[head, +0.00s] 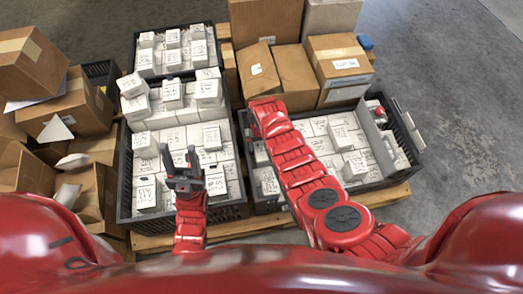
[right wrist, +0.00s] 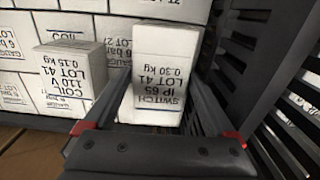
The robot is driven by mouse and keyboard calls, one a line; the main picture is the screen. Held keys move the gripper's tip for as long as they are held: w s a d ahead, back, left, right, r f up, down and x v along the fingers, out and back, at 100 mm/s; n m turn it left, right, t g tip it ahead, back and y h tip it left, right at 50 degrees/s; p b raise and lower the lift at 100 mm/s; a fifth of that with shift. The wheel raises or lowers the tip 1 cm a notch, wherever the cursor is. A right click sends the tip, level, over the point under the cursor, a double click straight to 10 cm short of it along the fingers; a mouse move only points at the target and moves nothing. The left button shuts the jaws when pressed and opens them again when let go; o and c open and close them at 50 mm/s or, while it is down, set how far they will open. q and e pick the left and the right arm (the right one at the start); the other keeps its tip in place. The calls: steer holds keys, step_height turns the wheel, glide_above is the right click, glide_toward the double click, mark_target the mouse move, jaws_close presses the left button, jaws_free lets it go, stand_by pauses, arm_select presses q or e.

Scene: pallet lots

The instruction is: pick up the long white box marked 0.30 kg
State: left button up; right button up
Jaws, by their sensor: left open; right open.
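The long white box marked 0.30 kg (right wrist: 157,82) stands in the middle of the right wrist view. Its label reads SWITCH IP 65 LOT 41, upside down. My right gripper (right wrist: 161,98) is open, with one finger on each side of the box; I cannot tell whether they touch it. In the head view the right gripper is hidden behind my right arm, and I cannot pick out this box there. My left gripper (head: 180,158) is open and empty above white boxes in the left crate.
A white box marked 0.15 kg (right wrist: 70,70) stands left of the marked box. A dark slatted crate wall (right wrist: 262,62) is close on the right. In the head view, brown cartons (head: 340,62) stand behind the right crate (head: 408,150), and open cartons (head: 75,105) crowd the left.

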steer(key=shift+r, duration=0.1)
jaws_close()
steer(key=shift+r, duration=0.1)
stand_by(0.3)
